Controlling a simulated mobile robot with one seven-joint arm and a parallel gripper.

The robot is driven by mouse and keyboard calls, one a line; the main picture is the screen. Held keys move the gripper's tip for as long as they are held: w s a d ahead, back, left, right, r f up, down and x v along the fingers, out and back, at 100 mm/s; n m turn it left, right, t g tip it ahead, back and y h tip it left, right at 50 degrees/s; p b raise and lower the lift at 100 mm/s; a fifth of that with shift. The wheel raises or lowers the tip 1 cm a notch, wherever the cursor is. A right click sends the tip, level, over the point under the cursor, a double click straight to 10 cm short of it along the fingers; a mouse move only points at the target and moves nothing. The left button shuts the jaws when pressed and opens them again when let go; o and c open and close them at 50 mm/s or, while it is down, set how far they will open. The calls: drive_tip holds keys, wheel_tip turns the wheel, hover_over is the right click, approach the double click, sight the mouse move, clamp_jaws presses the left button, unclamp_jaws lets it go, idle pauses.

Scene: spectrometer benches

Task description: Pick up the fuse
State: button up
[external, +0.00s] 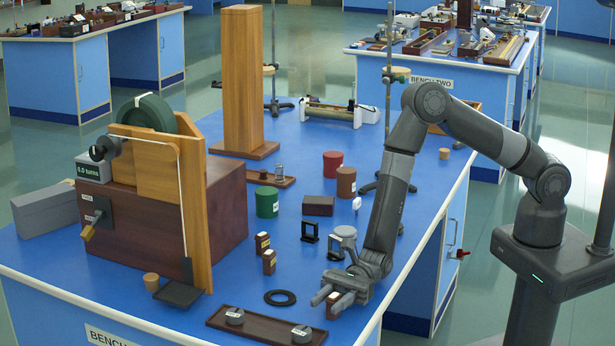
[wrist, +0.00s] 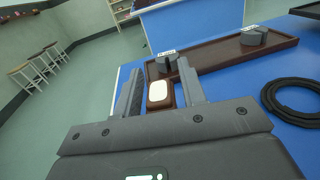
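A small dark brown block with a white patch on top, which I take for the fuse, stands between my fingers in the wrist view (wrist: 159,93). In the external view its brown side (external: 332,308) shows by my fingertips, partly hidden by them. My gripper (external: 328,298) is low over the bench near its front right corner. In the wrist view my gripper (wrist: 160,82) is open, with a finger on each side of the block and narrow gaps between. Two similar brown blocks with pale labels, one (external: 262,243) behind the other (external: 269,262), stand further left.
A long brown tray (external: 262,326) with grey round weights lies beside my gripper. A black ring (external: 280,297) lies behind the tray. A black frame (external: 310,232) and a grey-topped piece (external: 345,234) stand behind my gripper. The wooden apparatus (external: 160,190) fills the left side.

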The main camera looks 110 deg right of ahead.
sight(329, 320)
clamp_jaws()
idle(0.3)
drive_tip(key=shift+r, duration=0.45)
wheel_tip(329, 320, up, 4)
drive_tip(key=shift+f, duration=0.25)
drive_tip(key=s+d+r, duration=0.5)
drive_tip(key=d+r, duration=0.2)
drive_tip(key=d, duration=0.4)
drive_tip(key=s+f+m+t+h, duration=0.1)
drive_tip(key=s+m+t+h, duration=0.1)
drive_tip(key=s+h, duration=0.3)
drive_tip(key=shift+s+a+f+m+t, duration=0.2)
drive_tip(key=shift+s+f+m+t, duration=0.1)
drive_tip(key=shift+s+m, duration=0.65)
